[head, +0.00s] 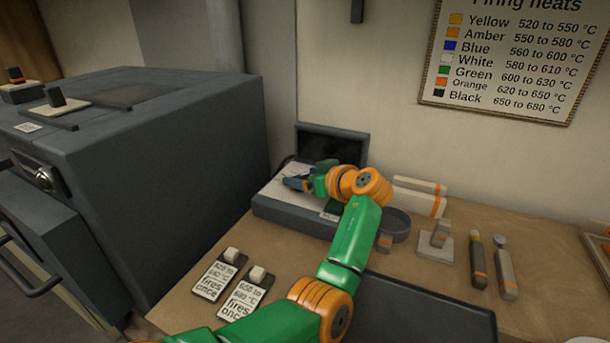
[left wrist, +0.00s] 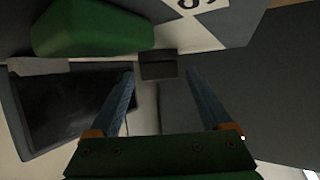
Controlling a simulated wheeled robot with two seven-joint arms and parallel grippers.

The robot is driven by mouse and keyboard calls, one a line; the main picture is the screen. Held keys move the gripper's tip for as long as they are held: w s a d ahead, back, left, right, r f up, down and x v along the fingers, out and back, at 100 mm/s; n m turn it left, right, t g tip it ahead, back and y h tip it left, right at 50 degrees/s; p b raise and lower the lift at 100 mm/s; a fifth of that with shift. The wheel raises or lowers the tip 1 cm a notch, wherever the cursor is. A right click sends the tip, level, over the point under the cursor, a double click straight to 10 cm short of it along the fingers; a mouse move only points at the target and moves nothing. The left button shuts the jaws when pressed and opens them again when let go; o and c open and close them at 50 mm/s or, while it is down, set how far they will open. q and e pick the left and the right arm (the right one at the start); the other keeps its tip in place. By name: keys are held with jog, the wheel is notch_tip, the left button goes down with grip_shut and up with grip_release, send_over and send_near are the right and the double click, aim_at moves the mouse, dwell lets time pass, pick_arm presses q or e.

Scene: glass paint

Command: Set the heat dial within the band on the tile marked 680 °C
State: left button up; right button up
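Two dark tags with white labels lie on the bench at the front left. The right tile (head: 241,301) seems to read 650 to 680 °C, fires once; the left tile (head: 212,281) has a lower band, hard to read. A grey control box (head: 290,217) with a pale top stands beside the kiln. My left gripper (head: 296,184) is over this top. In the left wrist view its fingers (left wrist: 160,76) are apart, with a small dark block (left wrist: 158,67), possibly the dial's knob, between or just beyond the tips. Contact cannot be told. The dial's setting is hidden. My right gripper is out of view.
A large grey kiln (head: 170,150) fills the left. A dark screen (head: 330,148) stands behind the box. A firing heats chart (head: 512,60) hangs on the wall. A round dish (head: 396,222), brushes (head: 478,262) and a dark tray (head: 430,312) occupy the bench's right.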

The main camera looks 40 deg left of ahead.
pick_arm(q)
grip_shut()
jog(key=m+t+p, duration=0.1)
jog(key=m+t+h+p, duration=0.1)
jog(key=m+t+p, duration=0.1)
jog(key=t+p, duration=0.1)
jog(key=shift+s+a+r+m+h, duration=0.1)
jog(key=shift+s+r+m+h, duration=0.2)
jog(key=shift+m, duration=0.1)
jog(key=shift+m+t+h+p, duration=0.5)
jog(key=shift+m+t+p, duration=0.35)
jog(key=shift+p, duration=0.2)
jog(key=shift+f+m+t+p, duration=0.15)
jog(key=shift+m+t+p, duration=0.1)
jog(key=shift+t+p, duration=0.1)
jog(key=shift+o, duration=0.9)
grip_release()
jog(key=shift+a+f, duration=0.1)
jog(key=shift+f, duration=0.05)
